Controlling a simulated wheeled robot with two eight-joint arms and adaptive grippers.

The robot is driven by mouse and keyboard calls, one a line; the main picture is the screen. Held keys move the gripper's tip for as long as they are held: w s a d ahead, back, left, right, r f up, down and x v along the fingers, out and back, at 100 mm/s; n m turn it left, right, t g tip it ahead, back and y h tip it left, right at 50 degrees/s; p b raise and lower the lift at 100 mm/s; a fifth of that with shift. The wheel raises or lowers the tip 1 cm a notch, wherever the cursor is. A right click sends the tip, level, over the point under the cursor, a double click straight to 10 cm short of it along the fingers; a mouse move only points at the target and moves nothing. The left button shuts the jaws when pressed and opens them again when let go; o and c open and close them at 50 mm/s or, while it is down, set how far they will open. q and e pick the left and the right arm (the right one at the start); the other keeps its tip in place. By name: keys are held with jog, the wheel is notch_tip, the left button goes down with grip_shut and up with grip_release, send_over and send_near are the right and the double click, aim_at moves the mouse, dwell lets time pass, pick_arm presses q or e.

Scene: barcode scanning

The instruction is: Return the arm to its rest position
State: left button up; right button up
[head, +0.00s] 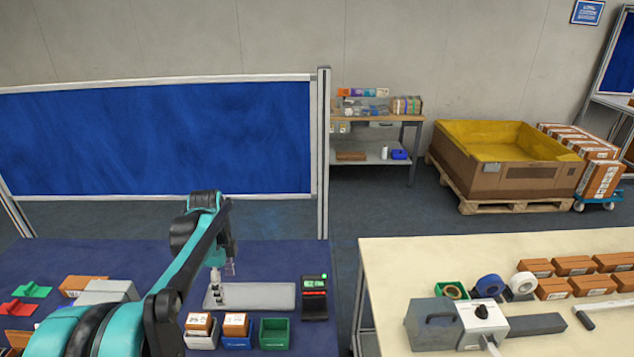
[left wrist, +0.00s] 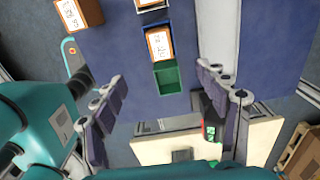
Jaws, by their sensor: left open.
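My left arm reaches in from the lower left in the head view. My left gripper (head: 222,268) is over the blue-topped table, by the left end of a grey plate (head: 262,297). In the left wrist view the gripper (left wrist: 155,88) has its two fingers wide apart with nothing between them. The arm hides part of the table's left side. My right gripper is not in view.
A dark scanner (head: 314,297) with a green screen stands right of the plate. An empty green bin (head: 274,334) stands beside a blue bin (head: 237,343) holding a brown box (head: 236,322). A cream table (head: 400,265) stands to the right.

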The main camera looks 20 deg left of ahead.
pick_arm(q)
jog(key=s+d+f+n+t+b, duration=0.3)
jog(key=s+d+n, duration=0.4)
jog(key=d, duration=0.3)
jog(key=s+d+f+n+t+b, duration=0.4)
jog(key=s+d+f+n+b, duration=0.1)
jog(key=d, duration=0.5)
jog(key=s+n+b, duration=0.1)
jog(key=s+n, duration=0.1)
jog(key=shift+s+d+f+n, duration=0.2)
jog(key=shift+f+n, duration=0.2)
dwell(0.4)
